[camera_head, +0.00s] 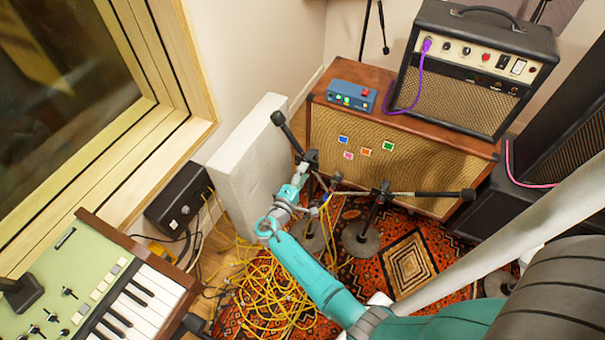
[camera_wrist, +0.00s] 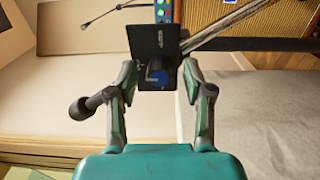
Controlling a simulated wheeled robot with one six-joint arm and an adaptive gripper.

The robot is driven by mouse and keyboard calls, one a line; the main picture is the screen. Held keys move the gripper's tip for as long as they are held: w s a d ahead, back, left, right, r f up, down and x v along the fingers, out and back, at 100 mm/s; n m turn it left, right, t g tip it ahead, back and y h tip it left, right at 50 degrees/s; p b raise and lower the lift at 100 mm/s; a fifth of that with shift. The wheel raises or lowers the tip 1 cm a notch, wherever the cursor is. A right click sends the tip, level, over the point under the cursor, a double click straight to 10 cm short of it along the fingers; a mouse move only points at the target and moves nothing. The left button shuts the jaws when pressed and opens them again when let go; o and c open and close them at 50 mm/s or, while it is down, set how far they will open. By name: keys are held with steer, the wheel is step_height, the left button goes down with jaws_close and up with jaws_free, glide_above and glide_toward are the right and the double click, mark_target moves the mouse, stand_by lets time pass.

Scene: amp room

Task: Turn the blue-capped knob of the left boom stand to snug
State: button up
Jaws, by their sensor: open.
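The left boom stand (camera_head: 312,156) stands in front of the brown cabinet in the head view, its boom running up and left to a dark end. In the wrist view its black clutch plate (camera_wrist: 146,38) faces me, with the blue-capped knob (camera_wrist: 155,75) low on it. My gripper (camera_head: 303,172) is close beside the stand's head. In the wrist view my gripper (camera_wrist: 160,72) is open, one finger on each side of the knob. The gap beside each finger looks clear, but I cannot tell whether the fingertips reach the knob's depth. The knob is too small to make out in the head view.
A second boom stand (camera_head: 378,193) is close to the right. A pale panel (camera_head: 245,160) stands just left of my gripper. Yellow cables (camera_head: 265,290) lie on the patterned rug (camera_head: 408,262). A brown cabinet (camera_head: 400,150) bears an amp (camera_head: 470,70) and a blue pedal (camera_head: 351,95).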

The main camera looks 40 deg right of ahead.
steer(key=v, duration=1.1)
steer(key=shift+s+a, duration=0.2)
steer(key=shift+a, duration=0.2)
steer(key=s+f+n+t+y, duration=0.1)
steer(key=s+f+n+y, duration=0.1)
steer(key=s+f+y, duration=0.6)
steer(key=s+a+f+t+y, duration=0.1)
steer(key=s+a+f+y, duration=0.1)
steer(key=s, duration=0.5)
steer(key=s+a+f+t+y, duration=0.1)
steer(key=s+a+y, duration=0.15)
steer(key=s, duration=0.45)
steer(key=s+a+r+m+t+y, duration=0.2)
steer(key=s+a+r+y, duration=0.2)
steer(key=s+a+r, duration=0.45)
steer(key=s+r+m+t, duration=0.2)
steer(key=r, duration=0.8)
steer(key=s+r+m+t, duration=0.1)
steer(key=s+r+m, duration=0.1)
steer(key=r, duration=0.8)
steer(key=shift+s+d+t+y, duration=0.3)
steer(key=shift+s+t+y, duration=0.05)
steer(key=shift+s+t, duration=0.1)
